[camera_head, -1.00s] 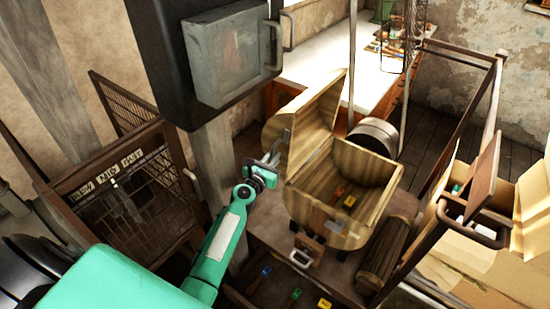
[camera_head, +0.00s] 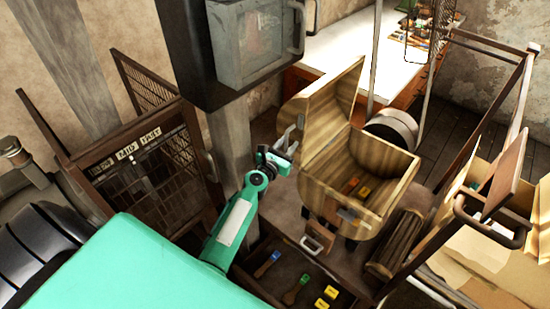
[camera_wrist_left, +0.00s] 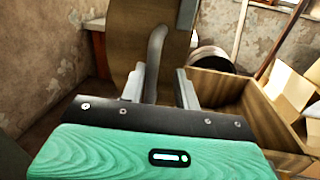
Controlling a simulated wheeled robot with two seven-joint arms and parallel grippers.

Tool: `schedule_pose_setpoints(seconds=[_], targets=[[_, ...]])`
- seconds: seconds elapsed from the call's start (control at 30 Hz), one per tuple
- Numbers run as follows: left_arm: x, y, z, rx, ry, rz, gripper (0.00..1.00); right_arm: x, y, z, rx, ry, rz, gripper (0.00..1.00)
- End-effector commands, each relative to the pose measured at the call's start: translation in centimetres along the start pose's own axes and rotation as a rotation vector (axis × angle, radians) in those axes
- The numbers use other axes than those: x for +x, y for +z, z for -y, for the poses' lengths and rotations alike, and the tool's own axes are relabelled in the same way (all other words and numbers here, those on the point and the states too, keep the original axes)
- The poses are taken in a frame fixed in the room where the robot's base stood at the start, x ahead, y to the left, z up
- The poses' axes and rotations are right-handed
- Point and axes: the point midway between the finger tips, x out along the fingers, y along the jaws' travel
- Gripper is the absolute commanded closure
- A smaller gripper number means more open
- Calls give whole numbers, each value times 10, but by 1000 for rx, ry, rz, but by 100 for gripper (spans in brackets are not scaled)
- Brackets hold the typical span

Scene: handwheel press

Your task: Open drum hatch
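The wooden drum (camera_head: 375,175) stands at the middle right of the head view. Its hatch (camera_head: 325,115) is swung up, and small orange and yellow pieces show inside. My left gripper (camera_head: 288,143) is at the left side of the raised hatch. In the left wrist view, the hatch (camera_wrist_left: 125,35) stands ahead with a curved grey handle (camera_wrist_left: 155,58). The fingers of my left gripper (camera_wrist_left: 159,84) are apart, one on each side of the handle's lower part, with a gap at the right. Contact cannot be told. My right gripper is not in view.
A grey box (camera_head: 250,45) on a post hangs above my left arm. A barred cage (camera_head: 150,165) stands at left. A tray (camera_head: 290,268) with coloured pieces lies below the drum. A cardboard box (camera_head: 490,245) and a dark frame (camera_head: 510,105) stand at right.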

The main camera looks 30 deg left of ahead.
Motion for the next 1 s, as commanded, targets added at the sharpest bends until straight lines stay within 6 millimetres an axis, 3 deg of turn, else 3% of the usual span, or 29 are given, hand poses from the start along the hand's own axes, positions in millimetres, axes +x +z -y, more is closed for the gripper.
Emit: schedule_pose_setpoints(seconds=[0.4,0.6,1.0], targets=[[-80,-2,-1,1,2,0,70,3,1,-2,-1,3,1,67],[-109,-1,-1,0,3,1,70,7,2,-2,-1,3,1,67],[-124,2,-2,0,3,3,70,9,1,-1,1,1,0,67]])
